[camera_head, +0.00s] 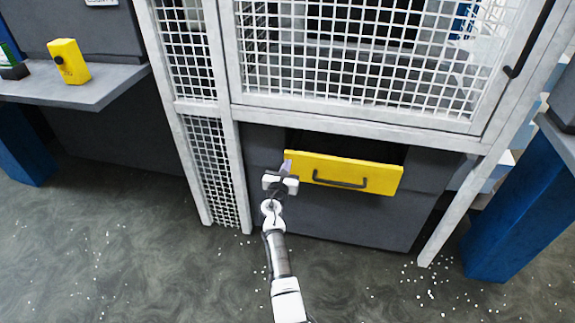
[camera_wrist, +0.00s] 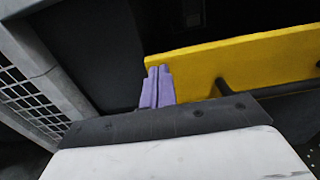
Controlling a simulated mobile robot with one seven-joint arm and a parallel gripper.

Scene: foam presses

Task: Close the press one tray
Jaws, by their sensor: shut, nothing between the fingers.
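The press one tray (camera_head: 384,179) has a yellow front with a dark bar handle (camera_head: 340,182). It sits in the dark lower body of the press, with a dark gap visible above and behind its front. The yellow front also shows in the wrist view (camera_wrist: 245,62). My gripper (camera_head: 286,167) is at the left end of the yellow front, with its purple fingers (camera_wrist: 157,87) shut together and empty. In the wrist view the fingers overlap the front's left edge; I cannot tell whether they touch it. The handle is partly hidden by my gripper's body.
A white mesh guard (camera_head: 350,60) with a dark handle stands above the tray, and a mesh panel (camera_head: 210,160) is on the left. A grey shelf (camera_head: 95,95) at left holds a yellow box (camera_head: 70,62). Blue posts stand at both sides. The floor in front is open, with scattered white bits.

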